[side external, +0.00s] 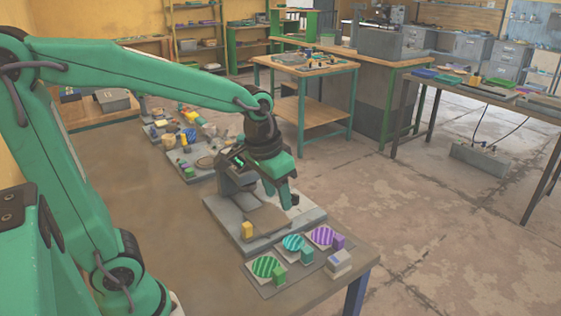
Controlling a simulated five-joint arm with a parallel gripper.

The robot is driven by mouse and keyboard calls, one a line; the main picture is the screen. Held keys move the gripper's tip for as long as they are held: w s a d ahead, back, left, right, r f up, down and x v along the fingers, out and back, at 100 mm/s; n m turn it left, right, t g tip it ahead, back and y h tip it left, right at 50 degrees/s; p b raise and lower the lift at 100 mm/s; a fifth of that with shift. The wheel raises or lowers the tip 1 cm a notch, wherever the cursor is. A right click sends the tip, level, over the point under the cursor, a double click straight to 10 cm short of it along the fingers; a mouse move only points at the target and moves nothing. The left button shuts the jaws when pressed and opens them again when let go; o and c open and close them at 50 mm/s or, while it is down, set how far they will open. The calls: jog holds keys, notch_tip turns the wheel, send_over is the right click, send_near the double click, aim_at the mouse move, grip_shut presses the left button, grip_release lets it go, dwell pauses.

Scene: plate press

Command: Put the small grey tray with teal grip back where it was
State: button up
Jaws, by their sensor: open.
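The small tray with the teal grip (306,254) stands on a grey mat (268,290) at the table's front right corner. The arm partly hides the press.
A yellow block (247,230) sits at the press base's front. A light grey block (339,262) stands on the mat's right side. Boards with several small items (185,140) lie farther back on the table. The brown table is bare to the left of the press.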

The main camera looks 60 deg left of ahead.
jog(key=s+a+r+t, duration=0.1)
jog(key=s+r+t, duration=0.2)
jog(key=s, duration=0.7)
jog(key=shift+a+r, duration=0.15)
jog(key=shift+a, duration=0.1)
dwell(0.9)
